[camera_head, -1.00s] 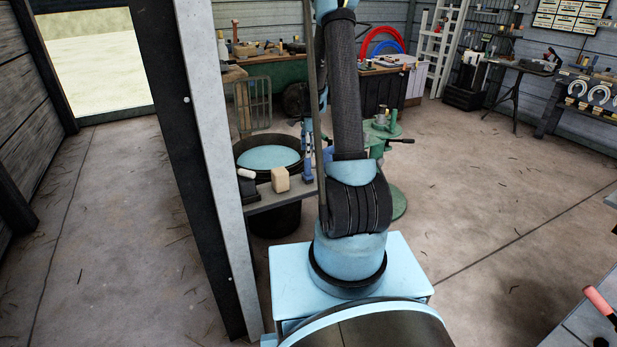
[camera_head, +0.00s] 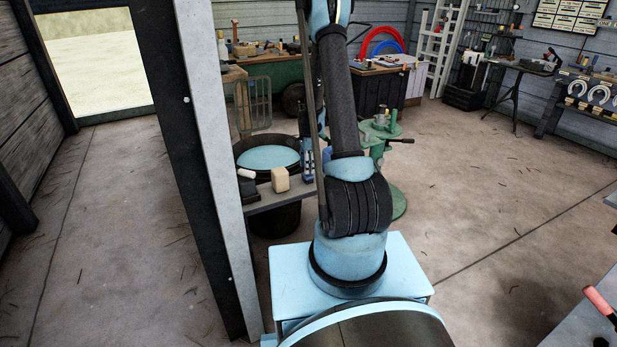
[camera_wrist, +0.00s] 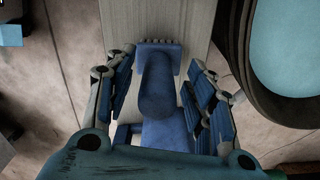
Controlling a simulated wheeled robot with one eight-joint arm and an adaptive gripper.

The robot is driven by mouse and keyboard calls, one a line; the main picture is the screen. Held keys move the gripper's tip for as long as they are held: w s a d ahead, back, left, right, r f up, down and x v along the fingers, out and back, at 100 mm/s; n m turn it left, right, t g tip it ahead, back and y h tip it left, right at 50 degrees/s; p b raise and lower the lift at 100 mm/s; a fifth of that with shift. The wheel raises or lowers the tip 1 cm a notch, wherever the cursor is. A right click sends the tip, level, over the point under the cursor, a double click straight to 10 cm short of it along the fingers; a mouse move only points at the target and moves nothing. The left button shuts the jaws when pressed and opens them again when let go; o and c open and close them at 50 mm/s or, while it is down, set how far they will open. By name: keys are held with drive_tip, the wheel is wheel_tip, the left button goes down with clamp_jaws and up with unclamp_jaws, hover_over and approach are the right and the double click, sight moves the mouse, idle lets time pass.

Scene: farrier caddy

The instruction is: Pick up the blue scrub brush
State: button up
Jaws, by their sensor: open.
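The blue scrub brush (camera_wrist: 157,88) lies on a pale grey board in the wrist view, its bristled end toward the top of the picture and its rounded body pointing down toward my palm. My gripper (camera_wrist: 152,78) is open, with one finger left of the brush and one right of it. A gap shows between the brush and each finger; they do not appear to grip it. In the head view my gripper (camera_head: 307,150) is over the right end of the small bench, and my arm partly hides that spot.
The small bench (camera_head: 262,204) holds a beige block (camera_head: 280,179) and a dark block with a white piece. A black tub of water (camera_head: 268,157) stands right behind it. A pale post (camera_head: 213,150) rises left of it. A green stand (camera_head: 392,170) is right of my arm. Open floor lies further right.

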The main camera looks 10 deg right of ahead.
clamp_jaws()
drive_tip(key=shift+r, duration=0.1)
idle(0.3)
wheel_tip(320, 180, up, 10)
drive_tip(key=shift+f, duration=0.1)
idle(0.5)
drive_tip(key=c, duration=0.8)
unclamp_jaws()
drive_tip(key=shift+c, duration=0.2)
clamp_jaws()
